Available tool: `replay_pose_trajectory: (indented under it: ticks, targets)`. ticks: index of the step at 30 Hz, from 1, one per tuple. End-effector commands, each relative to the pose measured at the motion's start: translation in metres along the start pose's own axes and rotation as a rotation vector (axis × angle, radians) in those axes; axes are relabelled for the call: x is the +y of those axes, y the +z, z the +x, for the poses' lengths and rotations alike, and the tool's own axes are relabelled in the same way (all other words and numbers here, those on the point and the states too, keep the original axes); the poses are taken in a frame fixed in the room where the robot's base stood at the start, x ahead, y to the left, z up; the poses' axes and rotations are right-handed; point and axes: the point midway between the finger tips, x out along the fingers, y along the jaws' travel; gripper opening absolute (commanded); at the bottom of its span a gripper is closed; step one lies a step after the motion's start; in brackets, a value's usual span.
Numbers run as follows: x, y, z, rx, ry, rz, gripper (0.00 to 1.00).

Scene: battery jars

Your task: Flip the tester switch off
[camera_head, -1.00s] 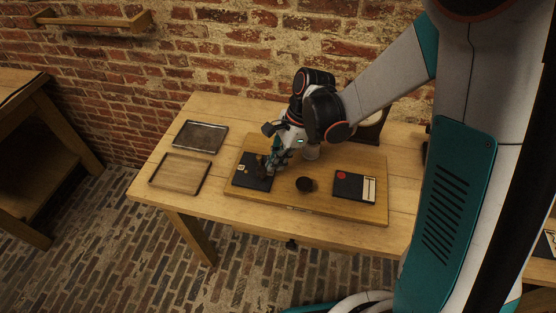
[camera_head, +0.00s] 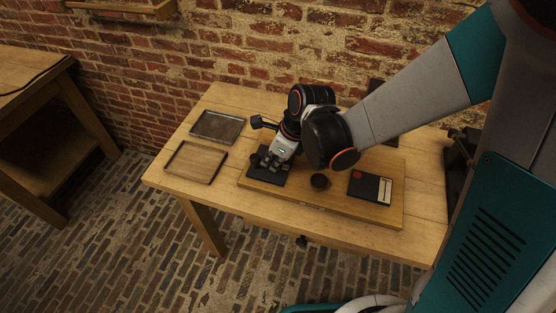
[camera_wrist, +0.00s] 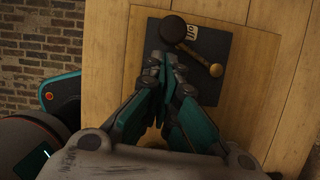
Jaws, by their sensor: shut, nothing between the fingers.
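The tester switch is a dark square plate (camera_head: 265,178) on the left part of a wooden board. The lever slants down to the right. My gripper (camera_head: 270,163) is shut and empty over the plate. In the wrist view its fingertips (camera_wrist: 164,62) are left of the lever, below the round part. I cannot tell whether they touch the lever.
A brick wall (camera_head: 230,50) stands behind the table.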

Motion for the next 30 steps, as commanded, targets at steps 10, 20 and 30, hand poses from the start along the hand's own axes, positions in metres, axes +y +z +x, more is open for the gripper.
replay_pose_trajectory:
  ticks: [10, 20, 30]
  targets:
    - [0.002, 0.007, 0.003, 0.0, 0.001, -0.003, 0.0]
    - [0.002, 0.007, 0.003, 0.0, 0.001, -0.003, 0.0]
    - [-0.004, -0.003, -0.002, 0.0, 0.001, -0.001, 0.0]
